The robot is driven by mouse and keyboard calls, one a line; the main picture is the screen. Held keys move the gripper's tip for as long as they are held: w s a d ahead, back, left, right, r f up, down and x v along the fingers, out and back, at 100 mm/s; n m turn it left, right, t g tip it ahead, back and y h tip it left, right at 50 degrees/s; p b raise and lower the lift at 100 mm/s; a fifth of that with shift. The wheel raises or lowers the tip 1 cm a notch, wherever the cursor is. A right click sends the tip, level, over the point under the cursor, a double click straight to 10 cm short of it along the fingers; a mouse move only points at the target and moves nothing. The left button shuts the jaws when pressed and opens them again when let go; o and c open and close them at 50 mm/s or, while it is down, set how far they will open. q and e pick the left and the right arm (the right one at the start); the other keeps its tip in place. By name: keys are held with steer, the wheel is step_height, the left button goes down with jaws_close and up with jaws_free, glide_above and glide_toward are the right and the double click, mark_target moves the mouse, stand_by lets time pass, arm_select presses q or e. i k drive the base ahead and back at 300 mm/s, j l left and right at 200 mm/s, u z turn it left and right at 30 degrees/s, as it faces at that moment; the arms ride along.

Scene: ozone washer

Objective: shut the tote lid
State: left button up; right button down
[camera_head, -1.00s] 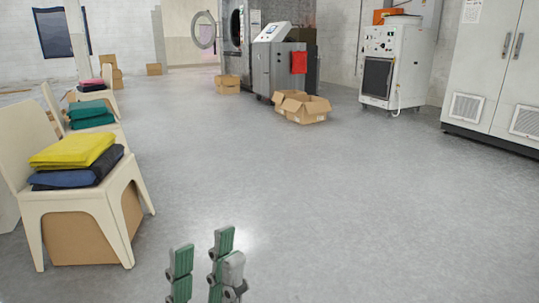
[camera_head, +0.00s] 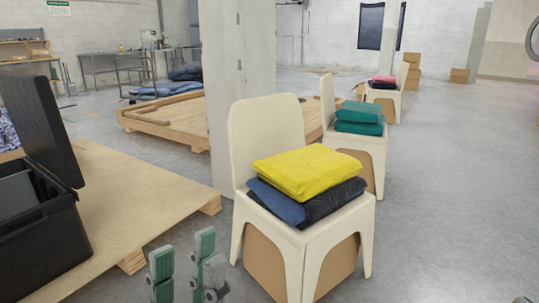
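A black tote (camera_head: 45,252) stands at the left edge, partly cut off by the frame. Its black lid (camera_head: 42,118) is raised, tilted up and back from the opening. A grey surface shows inside the tote. My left gripper (camera_head: 182,262) is at the bottom of the view, right of the tote and apart from it. Its two green-padded fingers are spread with nothing between them. Only a small green tip of my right gripper (camera_head: 522,299) shows at the bottom right edge.
The tote is on a low wooden platform (camera_head: 130,190). A white chair (camera_head: 262,135) with folded yellow and dark cloths (camera_head: 308,172) stands to the right, over a cardboard box. A pale pillar (camera_head: 238,80) rises behind. Grey floor is clear at right.

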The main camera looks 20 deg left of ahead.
mark_target(29, 102)
steer(key=i+j+u, duration=0.2)
steer(key=i+u, duration=0.25)
steer(key=i+j+u, duration=0.1)
steer(key=i+u, duration=0.2)
steer(key=u, duration=0.15)
steer(key=i+l+u, duration=0.1)
steer(key=i+u, duration=0.35)
steer(key=i+j, duration=0.1)
steer(key=i, duration=0.6)
steer(key=i+j, duration=0.1)
steer(key=i, duration=0.55)
steer(key=i+j, duration=0.15)
steer(key=i, duration=0.15)
steer(key=i+j+u, duration=0.1)
steer(key=i+j, duration=0.1)
steer(key=i, duration=0.05)
